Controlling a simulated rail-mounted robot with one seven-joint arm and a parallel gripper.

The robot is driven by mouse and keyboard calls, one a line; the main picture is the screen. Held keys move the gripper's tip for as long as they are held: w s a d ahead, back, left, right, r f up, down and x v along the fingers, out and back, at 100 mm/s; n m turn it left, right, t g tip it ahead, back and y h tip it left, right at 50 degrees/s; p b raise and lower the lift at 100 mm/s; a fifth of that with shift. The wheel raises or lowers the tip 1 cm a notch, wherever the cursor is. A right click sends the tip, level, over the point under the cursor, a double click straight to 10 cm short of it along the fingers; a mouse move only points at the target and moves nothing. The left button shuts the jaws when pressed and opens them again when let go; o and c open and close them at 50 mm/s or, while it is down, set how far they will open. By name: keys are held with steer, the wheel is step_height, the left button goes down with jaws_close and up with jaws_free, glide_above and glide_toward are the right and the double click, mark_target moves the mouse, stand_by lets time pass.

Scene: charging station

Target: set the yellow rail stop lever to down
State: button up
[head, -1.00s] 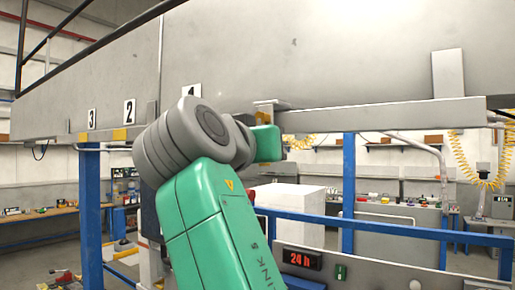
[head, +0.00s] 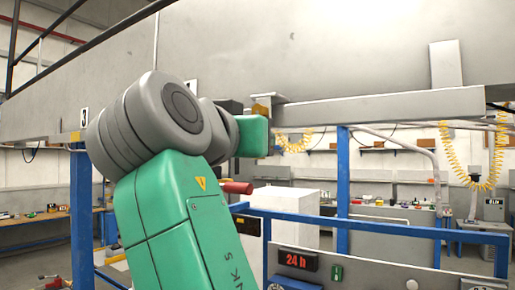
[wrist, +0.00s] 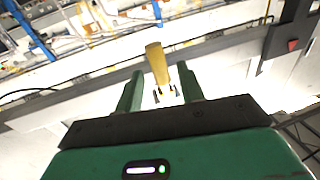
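The yellow rail stop lever (wrist: 156,62) shows in the wrist view, just ahead of my gripper (wrist: 160,75). It appears between the two green fingers, with its wide end toward the top of the picture. My gripper is open, with a gap on both sides of the lever. I cannot tell how deep the lever sits between the fingers. In the head view, a small yellow-brown part (head: 262,108) shows on the rail beam beside the green end of my arm; I cannot tell whether it is the lever. My fingers are hidden there.
A long grey beam (head: 385,108) runs across the head view above blue posts (head: 343,185). A red cylinder (head: 236,187) sticks out beside my arm. A panel with a red "24 h" display (head: 298,260) stands low in front. A dark box (wrist: 290,40) is at the wrist view's upper right.

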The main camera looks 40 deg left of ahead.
steer(key=b+v, duration=0.1)
steer(key=v, duration=0.3)
steer(key=shift+s, duration=0.1)
stand_by(0.3)
steer(key=w+d+f+t+y+p, duration=0.1)
steer(key=d+f+t+p, duration=0.2)
steer(key=d+f, duration=0.9)
steer(key=s+d+f+m+t+h, duration=0.1)
steer(key=s+d+f+t+h, duration=0.1)
steer(key=s+d, duration=0.3)
steer(key=s+d+f+m+t+h+p, duration=0.1)
steer(key=s+d+h, duration=0.3)
steer(key=d, duration=0.7)
steer(key=shift+s+d+f+m+t+p, duration=0.3)
steer(key=shift+s+d+f+m+t, duration=0.1)
steer(key=shift+s+f+m+t, duration=0.3)
steer(key=shift+w, duration=0.2)
